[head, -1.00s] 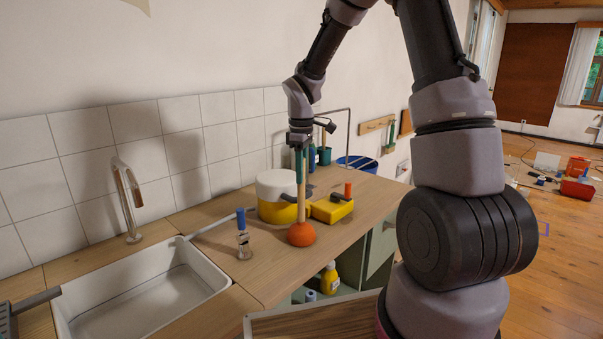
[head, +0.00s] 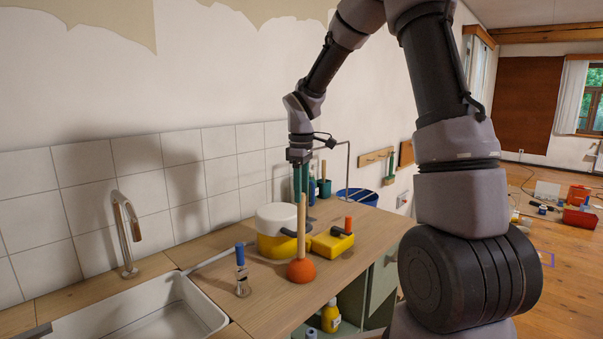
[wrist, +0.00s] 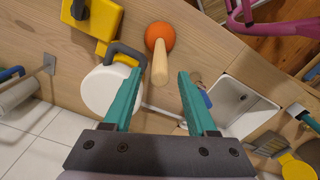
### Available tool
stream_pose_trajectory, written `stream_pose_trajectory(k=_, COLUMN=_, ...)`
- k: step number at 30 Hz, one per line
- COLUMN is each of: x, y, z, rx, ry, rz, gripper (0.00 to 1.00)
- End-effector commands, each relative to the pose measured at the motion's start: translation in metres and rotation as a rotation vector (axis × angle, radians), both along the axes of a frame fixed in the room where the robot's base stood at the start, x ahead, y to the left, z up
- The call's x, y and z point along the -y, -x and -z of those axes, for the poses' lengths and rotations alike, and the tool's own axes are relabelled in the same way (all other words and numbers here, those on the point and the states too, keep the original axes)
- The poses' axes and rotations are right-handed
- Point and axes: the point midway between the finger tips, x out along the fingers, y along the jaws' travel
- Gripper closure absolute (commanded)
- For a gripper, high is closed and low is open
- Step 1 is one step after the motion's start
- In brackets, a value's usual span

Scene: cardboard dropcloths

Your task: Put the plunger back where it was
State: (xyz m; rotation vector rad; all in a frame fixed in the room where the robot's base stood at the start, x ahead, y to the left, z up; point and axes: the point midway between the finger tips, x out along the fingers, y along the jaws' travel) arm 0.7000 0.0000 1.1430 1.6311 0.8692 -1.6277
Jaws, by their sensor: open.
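The plunger (head: 302,262) has an orange rubber cup and a pale wooden handle. It stands upright on the wooden counter (head: 262,302), cup down, near the front edge. In the wrist view the plunger (wrist: 160,50) shows from above, its handle end pointing toward the space between the fingers. My gripper (head: 301,192) is open and empty, above and behind the handle.
A white and yellow pot (head: 277,230) stands close behind the plunger, and a yellow box (head: 332,243) is to its right. A blue-handled tool (head: 241,268) stands to its left, beside the white sink (head: 185,300). A blue bucket (head: 358,196) is farther back.

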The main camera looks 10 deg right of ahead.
Motion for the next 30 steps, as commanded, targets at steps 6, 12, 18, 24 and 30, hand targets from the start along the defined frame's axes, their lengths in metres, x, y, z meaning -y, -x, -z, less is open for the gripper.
stream_pose_trajectory(k=6, x=0.0, y=0.0, z=-0.045, rx=0.003, ry=-0.001, rz=0.0, gripper=0.42)
stream_pose_trajectory(k=12, x=0.0, y=0.0, z=-0.066, rx=0.002, ry=0.001, rz=0.002, gripper=0.42)
stream_pose_trajectory(k=18, x=0.007, y=0.021, z=-0.093, rx=0.055, ry=-0.008, rz=0.118, gripper=0.42)
stream_pose_trajectory(k=24, x=0.024, y=0.075, z=-0.139, rx=0.18, ry=-0.07, rz=0.421, gripper=0.42)
stream_pose_trajectory(k=30, x=0.039, y=0.133, z=-0.169, rx=0.292, ry=-0.194, rz=0.741, gripper=0.42)
